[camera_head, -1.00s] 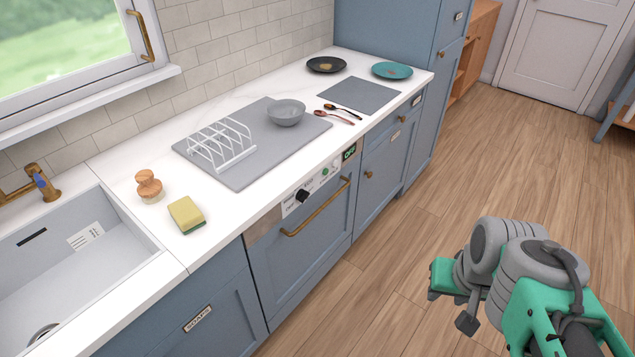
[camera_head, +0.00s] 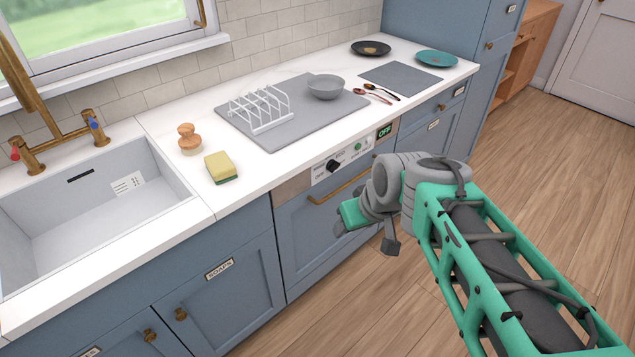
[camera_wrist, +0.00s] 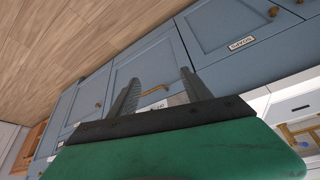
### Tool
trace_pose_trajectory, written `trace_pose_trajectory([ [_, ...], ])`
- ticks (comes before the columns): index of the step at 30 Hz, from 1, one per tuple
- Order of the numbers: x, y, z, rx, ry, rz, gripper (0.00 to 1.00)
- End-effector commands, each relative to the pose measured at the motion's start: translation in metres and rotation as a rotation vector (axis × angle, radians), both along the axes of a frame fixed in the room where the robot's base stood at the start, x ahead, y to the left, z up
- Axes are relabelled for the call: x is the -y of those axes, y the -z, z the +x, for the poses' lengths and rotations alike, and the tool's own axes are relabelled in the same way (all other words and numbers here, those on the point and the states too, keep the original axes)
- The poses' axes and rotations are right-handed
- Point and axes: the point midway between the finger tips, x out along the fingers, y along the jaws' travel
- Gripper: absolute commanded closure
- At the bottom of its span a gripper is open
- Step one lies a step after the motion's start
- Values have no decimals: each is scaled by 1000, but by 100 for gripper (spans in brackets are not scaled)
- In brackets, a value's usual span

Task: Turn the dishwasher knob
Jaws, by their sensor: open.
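The dishwasher (camera_head: 310,235) has a blue front under the counter, with a brass bar handle (camera_head: 338,188). Its black knob (camera_head: 333,166) sits on the pale control panel, left of a green button (camera_head: 358,147) and a display (camera_head: 384,132) reading OFF. My gripper (camera_head: 345,227) is in front of the dishwasher door, below and slightly right of the knob, apart from it. In the wrist view my gripper (camera_wrist: 157,92) shows two spread fingers, open and empty, with the brass handle (camera_wrist: 154,91) between them in the picture.
On the counter stand a sponge (camera_head: 221,167), a wooden brush (camera_head: 188,138), a white rack (camera_head: 262,108), a grey bowl (camera_head: 325,87) and two plates, one teal (camera_head: 436,58). A sink (camera_head: 100,205) is at the left. The wooden floor (camera_head: 560,190) at the right is clear.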

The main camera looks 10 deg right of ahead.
Motion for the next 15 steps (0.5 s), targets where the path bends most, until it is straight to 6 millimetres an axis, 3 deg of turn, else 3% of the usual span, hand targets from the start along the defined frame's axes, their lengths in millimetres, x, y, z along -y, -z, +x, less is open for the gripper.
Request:
trace_pose_trajectory([
  [1, -2, 50, 37, 71, -94, 19, 42],
  [3, -9, 78, 94, 225, -258, 44, 42],
  [7, -5, 114, 181, 565, -488, 82, 42],
  [10, 17, 129, 222, 835, -578, 86, 42],
  [15, 57, 130, 246, 1141, -605, 62, 42],
])
